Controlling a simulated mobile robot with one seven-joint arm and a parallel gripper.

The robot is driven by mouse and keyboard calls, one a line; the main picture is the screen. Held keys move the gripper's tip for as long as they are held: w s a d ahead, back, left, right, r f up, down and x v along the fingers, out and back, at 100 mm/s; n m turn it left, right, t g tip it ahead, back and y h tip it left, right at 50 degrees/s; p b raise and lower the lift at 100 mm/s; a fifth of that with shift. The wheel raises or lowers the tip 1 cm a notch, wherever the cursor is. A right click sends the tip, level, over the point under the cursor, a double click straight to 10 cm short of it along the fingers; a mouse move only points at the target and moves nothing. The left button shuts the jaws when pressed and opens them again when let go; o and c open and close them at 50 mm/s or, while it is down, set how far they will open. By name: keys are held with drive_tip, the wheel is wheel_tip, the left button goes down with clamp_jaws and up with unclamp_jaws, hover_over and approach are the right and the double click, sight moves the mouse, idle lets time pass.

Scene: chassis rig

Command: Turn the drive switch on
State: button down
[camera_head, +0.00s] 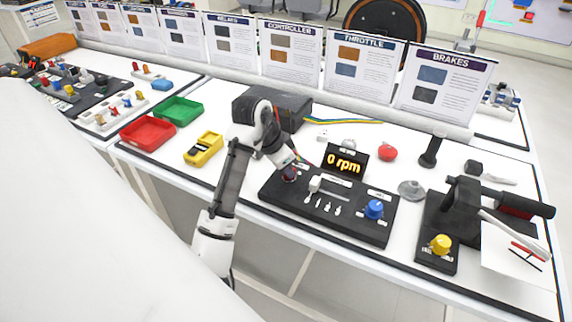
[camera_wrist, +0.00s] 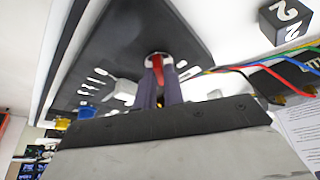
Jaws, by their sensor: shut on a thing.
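A black control panel (camera_head: 325,226) lies on the white table, with a display (camera_head: 345,163) behind it reading "0 rpm". In the wrist view, a red switch handle (camera_wrist: 158,64) stands on a round silver base at one end of the panel (camera_wrist: 128,38). My gripper (camera_wrist: 160,85) has its two fingers closed on either side of the red handle. In the head view, my gripper (camera_head: 290,172) is down at the panel's left end and hides most of the switch. The switch's markings are not readable.
A white lever (camera_head: 315,183), small toggles and a blue knob (camera_head: 374,208) sit on the same panel close by. A dark box (camera_head: 272,106) and coloured wires (camera_head: 345,121) lie behind. A yellow meter (camera_head: 204,149) is left; a brake rig (camera_head: 462,205) is right.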

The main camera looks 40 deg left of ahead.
drive_tip(key=c, duration=1.5)
unclamp_jaws()
drive_tip(key=shift+r, duration=0.1)
drive_tip(key=v, duration=1.3)
drive_tip(key=shift+r, duration=0.3)
